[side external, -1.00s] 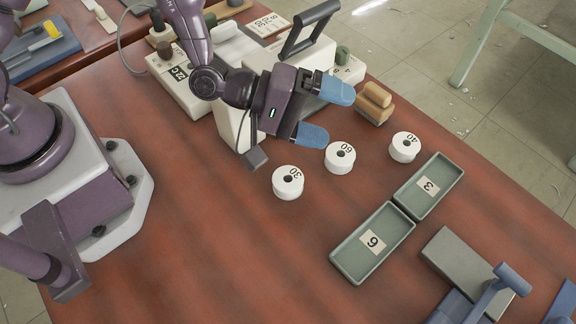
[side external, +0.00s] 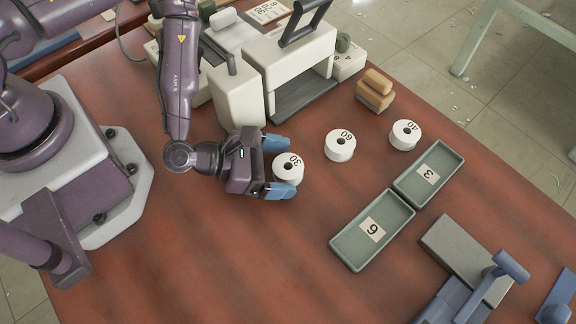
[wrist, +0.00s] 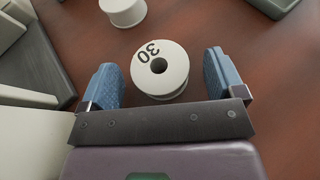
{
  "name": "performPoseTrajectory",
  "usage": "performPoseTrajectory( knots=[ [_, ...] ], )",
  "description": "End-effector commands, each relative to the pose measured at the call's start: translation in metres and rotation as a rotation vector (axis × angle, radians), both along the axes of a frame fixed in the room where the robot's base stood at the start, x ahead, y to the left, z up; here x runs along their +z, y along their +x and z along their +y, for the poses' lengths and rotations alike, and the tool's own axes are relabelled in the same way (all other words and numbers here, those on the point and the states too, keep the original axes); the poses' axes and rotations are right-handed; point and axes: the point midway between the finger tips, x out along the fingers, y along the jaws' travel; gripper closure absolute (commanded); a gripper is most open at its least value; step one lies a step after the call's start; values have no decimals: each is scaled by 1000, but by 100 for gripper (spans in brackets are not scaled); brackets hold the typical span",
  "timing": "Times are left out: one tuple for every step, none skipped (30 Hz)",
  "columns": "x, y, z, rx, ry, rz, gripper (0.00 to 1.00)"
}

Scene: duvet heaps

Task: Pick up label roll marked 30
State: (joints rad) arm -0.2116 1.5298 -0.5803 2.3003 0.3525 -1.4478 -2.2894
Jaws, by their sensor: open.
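The white label roll marked 30 (side external: 289,164) stands upright on the brown table, its number and dark centre hole facing up. My gripper (side external: 281,167) is low at the table with its blue fingers on either side of this roll. In the wrist view, the roll marked 30 (wrist: 159,68) lies between the open fingers of my gripper (wrist: 163,80), with a gap visible on both sides. The fingers do not grip it.
The roll marked 60 (side external: 340,146) and the roll marked 40 (side external: 405,134) stand to the right. Green trays marked 6 (side external: 345,248) and 3 (side external: 447,158) lie beyond. A cream machine (side external: 238,100) stands close behind my gripper.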

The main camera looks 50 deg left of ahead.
Motion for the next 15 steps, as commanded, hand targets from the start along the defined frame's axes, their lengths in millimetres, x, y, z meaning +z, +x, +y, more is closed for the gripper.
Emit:
performPoseTrajectory(
  knots=[
    [-1,3,-2,0,0,-1,12],
    [-1,3,-2,0,0,0,12],
    [-2,4,-3,0,-1,1,12],
    [-2,4,-3,0,0,1,12],
    [-2,4,-3,0,0,1,12],
    [-2,4,-3,0,0,1,12],
    [-2,4,-3,-1,0,2,12],
    [-2,4,-3,-1,0,2,12],
    [-2,4,-3,-1,0,1,12],
    [-2,4,-3,-1,0,1,16],
    [-2,4,-3,-1,0,1,23],
    [-2,4,-3,-1,0,0,32],
    [-2,4,-3,-1,0,0,39],
    [-2,4,-3,-1,0,0,46],
    [-2,4,-3,-1,0,0,55]
  ],
)
